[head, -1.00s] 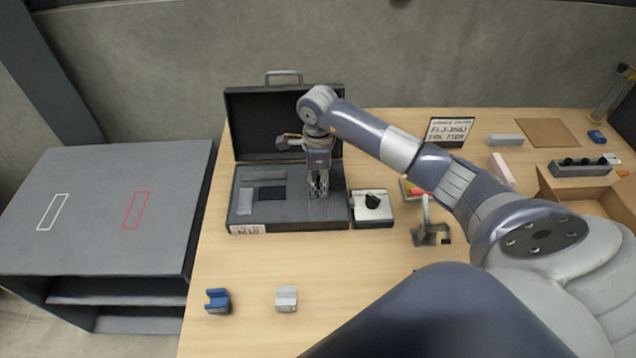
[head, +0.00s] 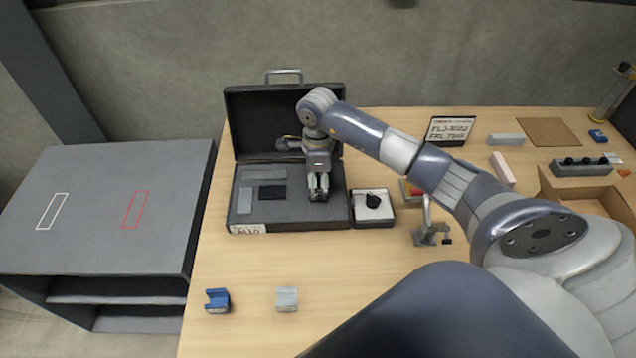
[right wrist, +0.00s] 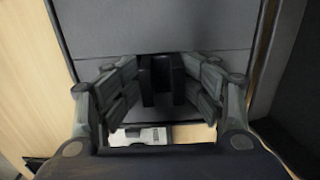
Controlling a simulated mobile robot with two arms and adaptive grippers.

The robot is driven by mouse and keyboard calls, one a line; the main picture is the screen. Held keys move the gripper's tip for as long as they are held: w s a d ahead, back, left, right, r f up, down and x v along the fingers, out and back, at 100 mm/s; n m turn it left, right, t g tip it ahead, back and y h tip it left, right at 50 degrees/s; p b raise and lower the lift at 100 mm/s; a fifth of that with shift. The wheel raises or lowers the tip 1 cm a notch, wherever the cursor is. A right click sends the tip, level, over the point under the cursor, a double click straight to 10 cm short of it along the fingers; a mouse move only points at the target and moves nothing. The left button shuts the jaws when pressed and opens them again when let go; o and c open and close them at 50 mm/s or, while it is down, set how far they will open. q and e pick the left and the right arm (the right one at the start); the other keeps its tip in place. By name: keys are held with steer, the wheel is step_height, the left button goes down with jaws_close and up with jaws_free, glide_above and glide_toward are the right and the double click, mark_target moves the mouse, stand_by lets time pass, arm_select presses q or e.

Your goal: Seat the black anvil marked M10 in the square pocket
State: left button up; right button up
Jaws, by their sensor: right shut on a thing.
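My right gripper (head: 319,190) points down over the right part of the grey insert in the open case (head: 290,214). In the right wrist view its fingers (right wrist: 161,82) are closed around a small black piece, which I take for the black anvil (right wrist: 161,70). The fingers hide most of it and no M10 mark can be read on it. The square pocket cannot be made out under the gripper; I cannot tell whether the piece is inside it or above it. A dark rectangular recess (head: 272,192) shows left of the gripper. My left gripper is not in view.
A blue block (head: 217,301) and a grey block (head: 287,299) stand on the front of the table. A box with a black knob (head: 373,205) stands right of the case, then a metal stand (head: 429,232). The table front between blocks and case is clear.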

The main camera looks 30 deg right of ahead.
steer(key=shift+s+a+r+p, duration=0.1)
steer(key=shift+r+p, duration=0.3)
steer(key=shift+r, duration=0.05)
step_height(320, 180, up, 12)
steer(key=b, duration=0.3)
